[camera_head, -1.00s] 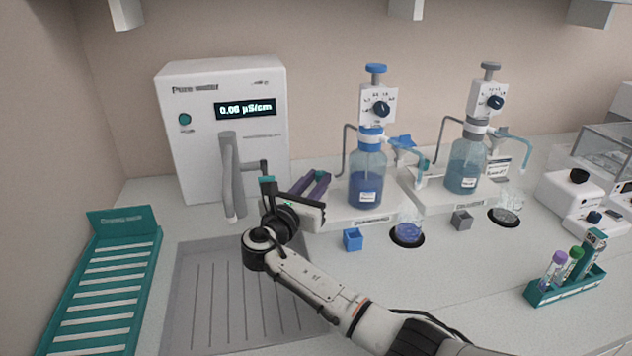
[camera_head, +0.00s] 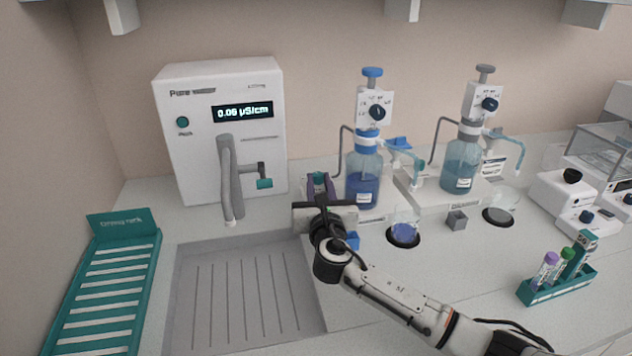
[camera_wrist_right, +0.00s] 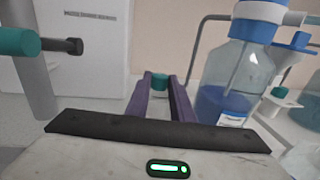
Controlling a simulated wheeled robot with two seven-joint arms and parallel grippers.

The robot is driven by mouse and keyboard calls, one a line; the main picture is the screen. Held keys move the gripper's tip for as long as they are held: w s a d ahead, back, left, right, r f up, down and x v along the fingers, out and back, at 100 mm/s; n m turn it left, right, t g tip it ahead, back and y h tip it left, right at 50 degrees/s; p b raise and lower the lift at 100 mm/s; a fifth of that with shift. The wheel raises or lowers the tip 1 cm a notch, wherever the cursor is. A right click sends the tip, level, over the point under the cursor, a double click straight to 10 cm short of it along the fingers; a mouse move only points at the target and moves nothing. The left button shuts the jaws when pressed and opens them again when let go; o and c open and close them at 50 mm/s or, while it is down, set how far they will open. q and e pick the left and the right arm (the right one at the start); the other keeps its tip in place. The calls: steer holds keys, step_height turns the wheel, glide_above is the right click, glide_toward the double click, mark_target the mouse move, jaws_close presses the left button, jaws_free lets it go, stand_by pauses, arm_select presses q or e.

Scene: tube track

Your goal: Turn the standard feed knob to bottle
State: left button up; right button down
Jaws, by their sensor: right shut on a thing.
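The blue-topped bottle dispenser (camera_head: 366,160) holds blue liquid and has a dark round knob (camera_head: 377,112) on its white dial. A blue lever-like piece (camera_head: 398,142) sits behind its spout. A second, grey-topped dispenser (camera_head: 462,160) stands to its right. The labels are too blurred to tell which is the standard. My right gripper (camera_head: 318,182) is left of the blue bottle, pointing at the back wall. Its purple fingers are shut on a small teal cylinder (camera_wrist_right: 159,82), apart from the bottle. My left gripper is not in view.
The pure water unit's spout and teal-ended lever (camera_head: 264,183) stand just left of my right gripper. A blue cube (camera_head: 352,241), two beakers (camera_head: 404,230) and a tube rack (camera_head: 558,284) are to the right. A grey drain tray (camera_head: 240,300) is front left.

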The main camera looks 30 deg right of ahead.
steer(key=n+y, duration=0.1)
steer(key=y, duration=0.1)
steer(key=n+t+y, duration=0.1)
steer(key=shift+s+d+f+n+y, duration=0.1)
steer(key=shift+s+d+n+y, duration=0.05)
steer(key=shift+d+n+y, duration=0.2)
steer(key=shift+d+n+y+b, duration=0.15)
steer(key=shift+n+y, duration=0.35)
steer(key=shift+y, duration=0.35)
steer(key=shift+d+n+y+b, duration=0.15)
steer(key=shift+n+y, duration=0.3)
steer(key=shift+y, duration=0.35)
steer(key=shift+a+y, duration=0.15)
steer(key=shift+y, duration=0.15)
steer(key=c, duration=1.5)
jaws_free()
steer(key=shift+c, duration=0.2)
steer(key=shift+s, duration=0.1)
steer(key=s+b, duration=0.1)
steer(key=s, duration=0.8)
steer(key=shift+d, duration=0.2)
steer(key=shift+s, duration=0.55)
